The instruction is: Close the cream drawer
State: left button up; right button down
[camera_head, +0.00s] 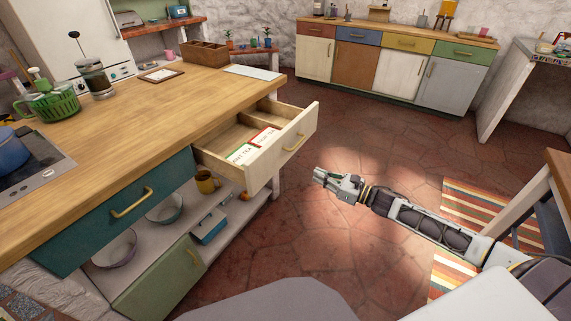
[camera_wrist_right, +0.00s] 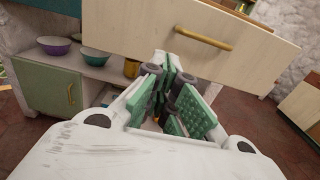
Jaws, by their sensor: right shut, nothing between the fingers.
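The cream drawer (camera_head: 268,158) stands open, pulled out from under the wooden counter, with two labelled tea boxes (camera_head: 253,147) inside it. Its front has a brass handle (camera_head: 295,142). My right gripper (camera_head: 321,176) is shut and empty, in front of the drawer and to the right of it, apart from it in the head view. In the right wrist view the drawer front (camera_wrist_right: 190,38) and its brass handle (camera_wrist_right: 203,39) lie ahead of the fingers (camera_wrist_right: 172,92), in the upper part of the picture. My left gripper is not in view.
A teal drawer (camera_head: 115,210) beside it is shut. Bowls, a yellow mug (camera_head: 207,181) and a blue box (camera_head: 208,226) stand on the shelf below. The tiled floor (camera_head: 360,150) is clear around the gripper. A striped rug (camera_head: 490,212) lies at the right.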

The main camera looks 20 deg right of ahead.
jog(key=shift+w+a, duration=0.15)
jog(key=b, duration=0.2)
send_near(279, 160)
jog(key=shift+x, duration=3.25)
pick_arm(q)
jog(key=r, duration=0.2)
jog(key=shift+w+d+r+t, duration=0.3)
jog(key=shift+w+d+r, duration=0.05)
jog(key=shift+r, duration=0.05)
pick_arm(e)
jog(key=shift+w+a, duration=0.1)
jog(key=shift+w, duration=0.15)
jog(key=shift+w+a, duration=0.1)
